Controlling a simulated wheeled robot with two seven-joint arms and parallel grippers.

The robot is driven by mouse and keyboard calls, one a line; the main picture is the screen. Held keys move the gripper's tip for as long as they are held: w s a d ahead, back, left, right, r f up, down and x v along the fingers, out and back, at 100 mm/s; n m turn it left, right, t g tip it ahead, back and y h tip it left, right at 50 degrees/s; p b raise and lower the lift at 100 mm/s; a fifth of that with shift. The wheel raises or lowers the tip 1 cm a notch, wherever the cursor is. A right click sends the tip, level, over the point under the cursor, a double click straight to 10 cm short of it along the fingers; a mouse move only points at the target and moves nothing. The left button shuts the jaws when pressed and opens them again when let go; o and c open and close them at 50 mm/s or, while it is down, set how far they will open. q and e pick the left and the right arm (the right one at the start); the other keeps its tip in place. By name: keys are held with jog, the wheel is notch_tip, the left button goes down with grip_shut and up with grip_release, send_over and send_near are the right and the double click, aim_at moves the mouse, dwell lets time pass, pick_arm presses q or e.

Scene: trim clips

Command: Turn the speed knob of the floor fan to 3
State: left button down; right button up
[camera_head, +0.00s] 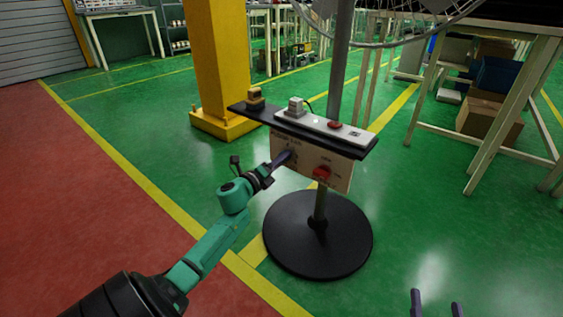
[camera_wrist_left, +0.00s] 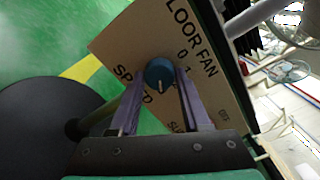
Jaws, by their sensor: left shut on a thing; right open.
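The floor fan's control panel (camera_head: 338,177) is a tan board under a black shelf. In the left wrist view the panel (camera_wrist_left: 125,45) reads "FLOOR FAN" and "SPEED", with some numbers partly hidden. The blue speed knob (camera_wrist_left: 159,74) has a pale pointer line and sits between my left gripper's fingers (camera_wrist_left: 160,88), which are shut on it. In the head view my left gripper (camera_head: 283,160) reaches the panel's left part and hides the knob. A red knob (camera_head: 321,173) is on the panel's right. My right gripper (camera_head: 437,303) is open and empty at the bottom edge, away from the panel.
The black shelf (camera_head: 364,149) carries a white power strip (camera_head: 318,123) with a plug and a red switch. The fan's round black base (camera_head: 318,250) stands on the green floor. A yellow pillar (camera_head: 219,60) is behind left. Worktables stand behind right.

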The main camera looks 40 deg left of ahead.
pick_arm(q)
jog(key=shift+f, duration=0.1)
pick_arm(e)
jog(key=shift+w+r, duration=0.15)
jog(key=shift+r, duration=0.2)
pick_arm(q)
jog(key=shift+c, duration=1.9)
grip_release()
jog(key=shift+s, duration=0.1)
jog(key=s+p, duration=0.4)
jog(key=s, duration=1)
jog(key=shift+s+d, duration=0.2)
pick_arm(e)
jog(key=s+f+g+h, duration=0.1)
jog(key=s+f+g, duration=0.5)
jog(key=s+f, duration=0.4)
notch_tip(320, 180, down, 3)
jog(key=shift+s+a+r, duration=0.1)
jog(key=shift+s+a, duration=0.2)
jog(key=shift+a, duration=0.15)
